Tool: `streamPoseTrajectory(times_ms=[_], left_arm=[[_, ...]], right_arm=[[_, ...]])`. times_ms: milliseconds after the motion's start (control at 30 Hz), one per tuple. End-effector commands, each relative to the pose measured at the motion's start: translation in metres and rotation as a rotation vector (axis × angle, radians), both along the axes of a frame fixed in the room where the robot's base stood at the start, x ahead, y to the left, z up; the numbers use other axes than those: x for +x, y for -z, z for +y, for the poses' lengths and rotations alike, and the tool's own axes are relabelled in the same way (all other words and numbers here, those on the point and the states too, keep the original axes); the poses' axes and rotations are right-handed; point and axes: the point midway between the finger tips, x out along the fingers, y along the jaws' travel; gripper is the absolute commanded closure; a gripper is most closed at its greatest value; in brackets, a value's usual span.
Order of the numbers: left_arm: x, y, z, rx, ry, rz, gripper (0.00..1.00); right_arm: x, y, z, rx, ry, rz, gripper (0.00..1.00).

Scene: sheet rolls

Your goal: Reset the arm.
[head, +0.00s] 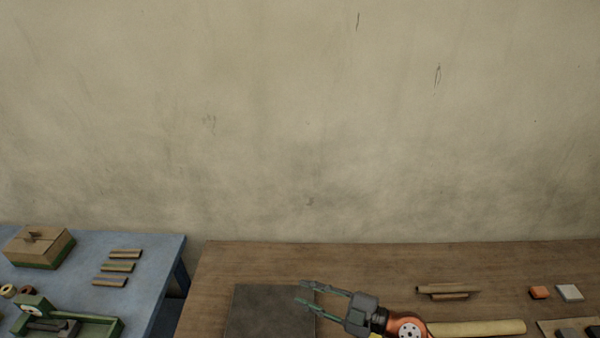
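My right gripper (301,292) is above the wooden table (250,262), near the dark square mat (262,307). Its two fingers point left with a gap between them, and nothing shows in the gap. The orange joint of my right arm shows at the bottom edge. My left gripper is not in view. Thin brown rolls (448,290) lie on the table to the right of the gripper. A longer pale roll (480,328) lies beside my arm at the bottom.
An orange block (539,292) and a light grey block (569,292) sit at the right. A tray (548,329) with dark blocks is cut off below. The blue table (150,262) at left bears a wooden box (38,248), several strips (118,267) and a green device (90,328).

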Motion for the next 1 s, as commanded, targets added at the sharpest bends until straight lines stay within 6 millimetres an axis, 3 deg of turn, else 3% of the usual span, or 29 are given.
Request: streamPoseTrajectory(times_ms=[33, 100, 200, 267, 333, 433, 500, 600, 700, 800, 900, 1000], left_arm=[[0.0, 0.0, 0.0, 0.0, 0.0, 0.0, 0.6], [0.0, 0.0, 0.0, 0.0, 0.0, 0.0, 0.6], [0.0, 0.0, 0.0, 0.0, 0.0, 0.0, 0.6], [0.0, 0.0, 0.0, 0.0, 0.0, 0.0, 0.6], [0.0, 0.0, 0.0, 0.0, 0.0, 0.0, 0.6], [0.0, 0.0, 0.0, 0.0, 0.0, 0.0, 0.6], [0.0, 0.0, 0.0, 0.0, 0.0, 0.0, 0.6], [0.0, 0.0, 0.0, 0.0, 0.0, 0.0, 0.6], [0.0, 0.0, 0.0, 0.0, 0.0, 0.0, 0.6], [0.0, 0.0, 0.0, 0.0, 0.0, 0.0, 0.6], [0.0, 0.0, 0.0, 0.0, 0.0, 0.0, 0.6], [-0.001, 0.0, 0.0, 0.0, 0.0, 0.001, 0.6]], right_arm=[[0.004, -0.028, -0.01, 0.121, 0.066, -0.036, 0.74], [0.016, -0.062, -0.036, 0.267, 0.186, -0.086, 0.74], [0.035, -0.092, -0.092, 0.437, 0.403, -0.114, 0.74], [0.045, -0.096, -0.133, 0.511, 0.552, -0.107, 0.74], [0.054, -0.087, -0.183, 0.57, 0.732, -0.072, 0.74], [0.057, -0.055, -0.249, 0.599, 0.973, 0.014, 0.74], [0.051, -0.022, -0.288, 0.589, 1.127, 0.099, 0.74], [0.032, 0.034, -0.331, 0.538, 1.316, 0.249, 0.74], [0.002, 0.094, -0.36, 0.454, 1.462, 0.426, 0.74], [-0.038, 0.152, -0.374, 0.344, 1.56, 0.622, 0.74], [-0.079, 0.197, -0.375, 0.233, 1.603, 0.799, 0.74], [-0.114, 0.229, -0.369, 0.143, 1.608, 0.94, 0.74]])
